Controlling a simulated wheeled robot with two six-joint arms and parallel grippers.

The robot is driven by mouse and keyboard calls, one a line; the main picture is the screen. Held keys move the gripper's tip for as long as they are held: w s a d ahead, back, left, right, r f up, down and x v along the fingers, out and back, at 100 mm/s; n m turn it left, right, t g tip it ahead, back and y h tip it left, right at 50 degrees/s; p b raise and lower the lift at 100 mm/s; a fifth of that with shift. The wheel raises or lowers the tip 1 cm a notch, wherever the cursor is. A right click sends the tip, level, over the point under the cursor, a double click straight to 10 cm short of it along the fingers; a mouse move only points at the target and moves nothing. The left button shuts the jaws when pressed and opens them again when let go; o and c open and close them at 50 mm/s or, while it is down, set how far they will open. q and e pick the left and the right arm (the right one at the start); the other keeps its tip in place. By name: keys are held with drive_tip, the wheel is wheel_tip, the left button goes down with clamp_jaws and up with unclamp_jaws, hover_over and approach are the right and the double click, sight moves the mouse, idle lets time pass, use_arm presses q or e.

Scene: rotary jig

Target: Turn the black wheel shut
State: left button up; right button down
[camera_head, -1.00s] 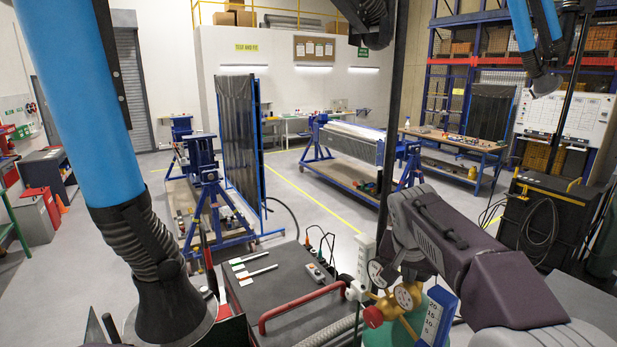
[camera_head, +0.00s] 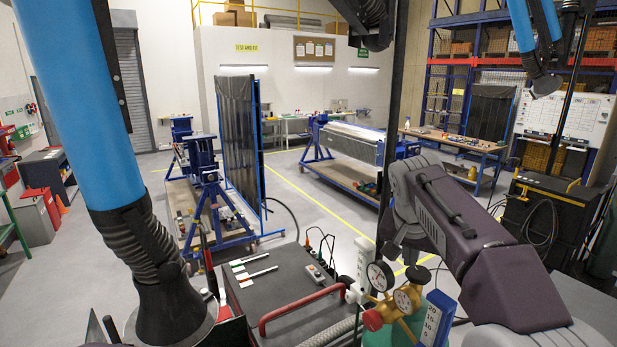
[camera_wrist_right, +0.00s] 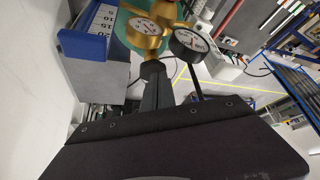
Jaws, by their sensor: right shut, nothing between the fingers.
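The black wheel (camera_head: 418,274) sits on top of the green gas cylinder (camera_head: 386,336), just behind the brass regulator. In the right wrist view a black knob-like end (camera_wrist_right: 153,70), likely the wheel, is close to my fingertips; I cannot tell whether they touch. My right gripper (camera_head: 391,252) is shut and empty, pointing down above the regulator, left of and slightly higher than the wheel in the head view. Two round gauges (camera_head: 380,275) and a red knob (camera_head: 373,320) are on the regulator. My left gripper is not clearly seen.
A blue-edged scale (camera_head: 435,318) stands right of the cylinder. A dark cabinet with a red handle (camera_head: 305,305) stands to its left. A blue extraction arm (camera_head: 75,100) fills the left side. Open floor lies behind.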

sight(418, 275)
drive_tip(key=s+d+f+b, duration=0.1)
drive_tip(key=d+f+b, duration=0.1)
drive_tip(key=f, duration=0.4)
drive_tip(key=shift+s+d+b, duration=0.2)
drive_tip(key=shift+d+b, duration=0.15)
drive_tip(key=shift+d, duration=0.5)
drive_tip(key=shift+w+r+p, duration=0.2)
drive_tip(key=shift+w+p, duration=0.05)
drive_tip(key=shift+p, duration=0.05)
idle(0.5)
